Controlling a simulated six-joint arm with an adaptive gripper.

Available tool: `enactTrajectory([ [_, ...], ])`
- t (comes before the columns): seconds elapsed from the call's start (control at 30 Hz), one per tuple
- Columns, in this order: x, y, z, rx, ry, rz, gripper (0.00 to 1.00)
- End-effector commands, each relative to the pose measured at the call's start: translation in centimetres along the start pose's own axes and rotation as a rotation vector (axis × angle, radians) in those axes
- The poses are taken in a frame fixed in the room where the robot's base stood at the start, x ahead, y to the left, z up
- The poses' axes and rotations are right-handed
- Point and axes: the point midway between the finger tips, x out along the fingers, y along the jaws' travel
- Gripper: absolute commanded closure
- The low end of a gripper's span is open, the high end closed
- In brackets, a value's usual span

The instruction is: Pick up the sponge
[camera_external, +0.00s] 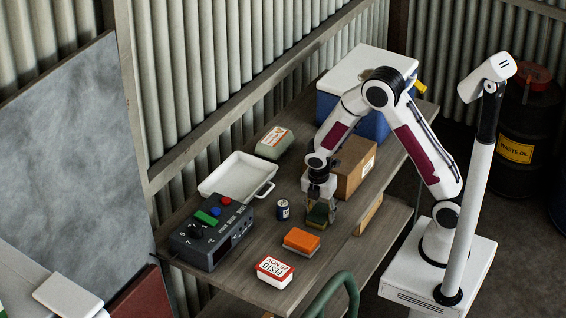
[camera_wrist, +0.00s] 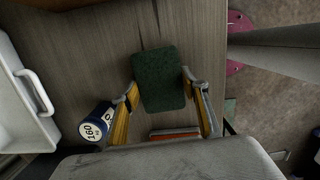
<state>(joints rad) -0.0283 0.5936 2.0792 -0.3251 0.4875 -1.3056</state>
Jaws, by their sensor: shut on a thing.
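The sponge, a dark green block (camera_wrist: 158,70), lies between the two fingertips of my gripper (camera_wrist: 160,88) in the wrist view. My gripper is shut on it, one finger at each long side. In the external view my gripper (camera_external: 320,206) points down over the table, with the green sponge (camera_external: 317,216) low between its fingers. Whether the sponge touches the table is hard to tell. Its underside is hidden.
An orange-topped block (camera_external: 301,240) and a blue can (camera_external: 283,209) stand close by on the table. A cardboard box (camera_external: 347,170) is right behind my gripper. A white tray (camera_external: 213,188), a control box (camera_external: 213,235) and a red-white tub (camera_external: 274,271) lie leftward and in front.

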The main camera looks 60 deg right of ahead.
Motion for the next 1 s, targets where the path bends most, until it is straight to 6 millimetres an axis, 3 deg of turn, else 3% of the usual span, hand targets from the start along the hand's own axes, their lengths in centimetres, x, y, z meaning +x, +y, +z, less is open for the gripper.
enactTrajectory([
  [0.47, -1.1, 0.1, 0.2, 0.000, -0.001, 0.002, 0.63],
  [1.0, -7.5, 0.1, 1.2, 0.001, 0.000, 0.004, 0.63],
])
